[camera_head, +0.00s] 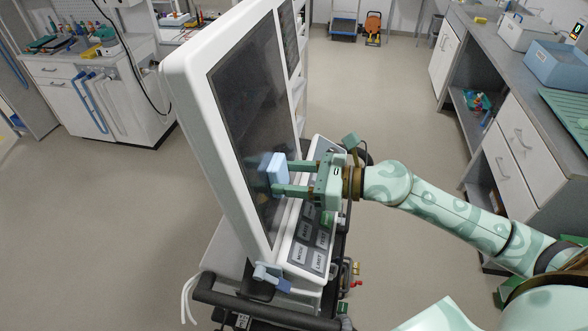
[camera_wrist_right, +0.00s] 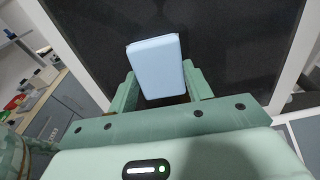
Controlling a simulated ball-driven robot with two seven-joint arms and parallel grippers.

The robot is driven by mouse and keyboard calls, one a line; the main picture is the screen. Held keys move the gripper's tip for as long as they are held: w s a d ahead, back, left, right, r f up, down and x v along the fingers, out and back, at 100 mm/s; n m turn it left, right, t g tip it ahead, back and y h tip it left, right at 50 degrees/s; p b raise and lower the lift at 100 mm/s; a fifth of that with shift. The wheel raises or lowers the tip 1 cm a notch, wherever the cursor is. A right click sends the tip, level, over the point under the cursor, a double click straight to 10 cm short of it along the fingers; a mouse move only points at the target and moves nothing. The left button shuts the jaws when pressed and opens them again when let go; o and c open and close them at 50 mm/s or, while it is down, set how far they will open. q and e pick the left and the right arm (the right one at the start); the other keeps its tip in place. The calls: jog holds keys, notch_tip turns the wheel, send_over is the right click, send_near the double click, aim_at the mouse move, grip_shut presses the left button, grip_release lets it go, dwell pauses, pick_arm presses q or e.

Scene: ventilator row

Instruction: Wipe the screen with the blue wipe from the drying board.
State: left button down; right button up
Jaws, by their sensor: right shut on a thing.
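The screen (camera_head: 248,110) is a dark panel in a white frame, tilted on a ventilator at the middle of the head view. It also fills the back of the right wrist view (camera_wrist_right: 225,40). The light blue wipe (camera_head: 273,167) is a small block between the fingers of my right gripper (camera_head: 283,179). My right gripper is shut on it and holds it at the lower part of the screen. In the right wrist view the wipe (camera_wrist_right: 158,66) stands up between the fingers. I cannot tell whether it touches the glass. My left gripper is not in view.
A keypad panel (camera_head: 310,235) lies below the screen, over a black cart handle (camera_head: 262,307). A right-hand counter (camera_head: 500,55) carries a blue bin (camera_head: 556,66) and a green board (camera_head: 570,108). A left-hand bench (camera_head: 90,75) stands behind. The floor between is clear.

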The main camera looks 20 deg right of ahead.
jog(key=shift+s+f, duration=0.1)
jog(key=shift+s+d+b, duration=0.35)
jog(key=shift+d+b, duration=0.05)
jog(key=shift+b, duration=0.2)
jog(key=b+v, duration=0.1)
jog(key=v, duration=0.2)
jog(key=shift+d+f+b, duration=0.1)
jog(key=shift+d+b, duration=0.05)
jog(key=shift+b, duration=0.25)
jog(key=shift+s+d+r, duration=0.4)
jog(key=shift+d, duration=0.05)
jog(key=shift+d, duration=0.1)
jog(key=shift+b+v, duration=0.5)
jog(key=shift+v, duration=1)
